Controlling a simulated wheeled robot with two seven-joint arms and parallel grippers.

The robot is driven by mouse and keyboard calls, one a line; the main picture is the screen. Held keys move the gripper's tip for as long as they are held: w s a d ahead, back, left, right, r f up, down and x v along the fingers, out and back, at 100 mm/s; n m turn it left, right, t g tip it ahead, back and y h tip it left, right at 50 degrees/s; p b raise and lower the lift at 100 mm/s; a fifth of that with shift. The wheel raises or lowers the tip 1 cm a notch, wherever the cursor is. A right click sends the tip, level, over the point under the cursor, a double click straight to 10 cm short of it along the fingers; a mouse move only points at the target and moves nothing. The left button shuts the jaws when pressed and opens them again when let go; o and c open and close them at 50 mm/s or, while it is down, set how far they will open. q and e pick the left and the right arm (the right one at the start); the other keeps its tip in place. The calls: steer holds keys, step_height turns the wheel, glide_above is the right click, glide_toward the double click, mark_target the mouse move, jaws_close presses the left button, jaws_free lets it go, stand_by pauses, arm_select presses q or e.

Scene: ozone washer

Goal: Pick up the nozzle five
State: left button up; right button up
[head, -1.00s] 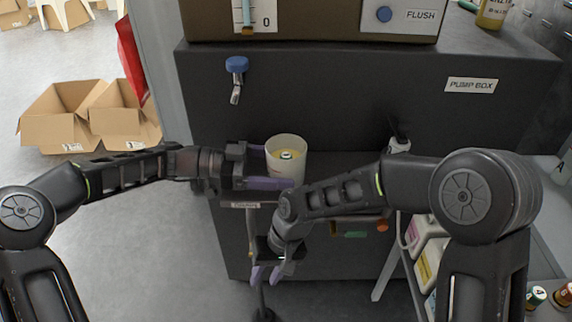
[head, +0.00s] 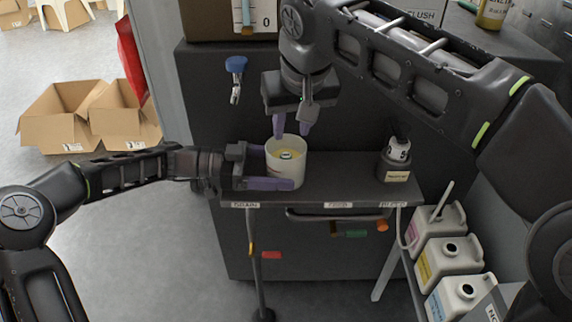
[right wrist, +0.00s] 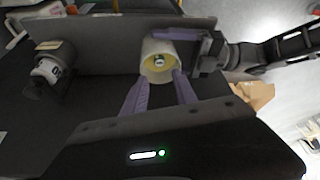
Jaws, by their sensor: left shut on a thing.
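A white cup (head: 287,180) with yellowish contents stands on the shelf, and a small white-and-green piece (head: 287,155) shows inside it; I cannot read a number on it. My left gripper (head: 276,170) is shut on the cup from the left side. My right gripper (head: 292,128) is open and empty just above the cup's rim, fingers pointing down; the cup lies beyond its fingertips in the right wrist view (right wrist: 157,75). A white-topped piece that seems marked 5 (head: 398,149) sits in a dark holder (head: 394,172) at the shelf's right end, away from both grippers.
The grey shelf (head: 345,187) is bare between cup and holder. The dark machine wall (head: 345,120) rises behind it. Several white jugs (head: 446,259) stand at lower right. Cardboard boxes (head: 62,115) lie on the floor at left.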

mark_target(287, 156)
steer(key=x, duration=0.7)
steer(key=x, duration=0.4)
steer(key=shift+s+d+f, duration=0.15)
steer(key=shift+f, duration=0.15)
steer(key=shift+d+f, duration=0.1)
steer(key=shift+f, duration=0.4)
steer(key=shift+w+f, duration=0.15)
steer(key=shift+w, duration=0.3)
steer(key=c, duration=0.3)
steer(key=shift+s+r, duration=0.15)
steer(key=shift+r, duration=0.25)
jaws_close()
